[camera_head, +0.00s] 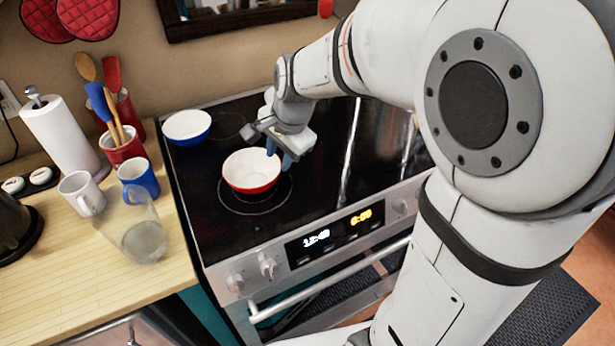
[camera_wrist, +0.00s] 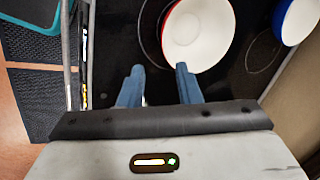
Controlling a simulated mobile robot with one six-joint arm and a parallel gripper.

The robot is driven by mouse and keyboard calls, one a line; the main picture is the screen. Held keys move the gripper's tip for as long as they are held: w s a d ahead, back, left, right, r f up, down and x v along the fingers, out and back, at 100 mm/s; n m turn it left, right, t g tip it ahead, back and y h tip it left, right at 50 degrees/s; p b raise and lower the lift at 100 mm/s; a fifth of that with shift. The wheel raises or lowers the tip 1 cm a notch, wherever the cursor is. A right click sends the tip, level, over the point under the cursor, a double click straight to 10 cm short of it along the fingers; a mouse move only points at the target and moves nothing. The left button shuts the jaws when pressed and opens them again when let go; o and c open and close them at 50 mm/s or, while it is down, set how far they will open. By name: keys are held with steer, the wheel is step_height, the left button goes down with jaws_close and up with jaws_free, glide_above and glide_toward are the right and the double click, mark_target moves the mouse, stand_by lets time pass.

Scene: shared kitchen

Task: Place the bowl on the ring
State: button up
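A red bowl (camera_head: 252,172) with a white inside stands upright on the front-left burner ring (camera_head: 256,206) of the black cooktop. It also shows at the top of the wrist view (camera_wrist: 200,35). A blue bowl (camera_head: 187,127) with a white inside stands at the back left, beside a rear burner ring (camera_head: 232,125). It is partly cut off in the wrist view (camera_wrist: 300,22). My gripper (camera_head: 280,150) is by the red bowl's right rim. In the wrist view its blue fingers (camera_wrist: 160,80) are apart with nothing gripped; one fingertip is close to the rim. Whether it touches is unclear.
The wooden counter left of the stove holds a clear glass (camera_head: 143,240), a white mug (camera_head: 80,193), a blue mug (camera_head: 139,177), a paper towel roll (camera_head: 62,135) and red utensil pots (camera_head: 122,147). The oven handle (camera_head: 325,283) juts out in front.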

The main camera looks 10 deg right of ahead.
steer(key=s+d+r+n+h, duration=0.1)
steer(key=s+d+n, duration=0.3)
steer(key=s, duration=0.4)
steer(key=s+d+r+n+h, duration=0.1)
steer(key=s+d+n, duration=0.4)
steer(key=s, duration=0.4)
steer(key=shift+d+n, duration=0.25)
steer(key=shift+n, duration=0.65)
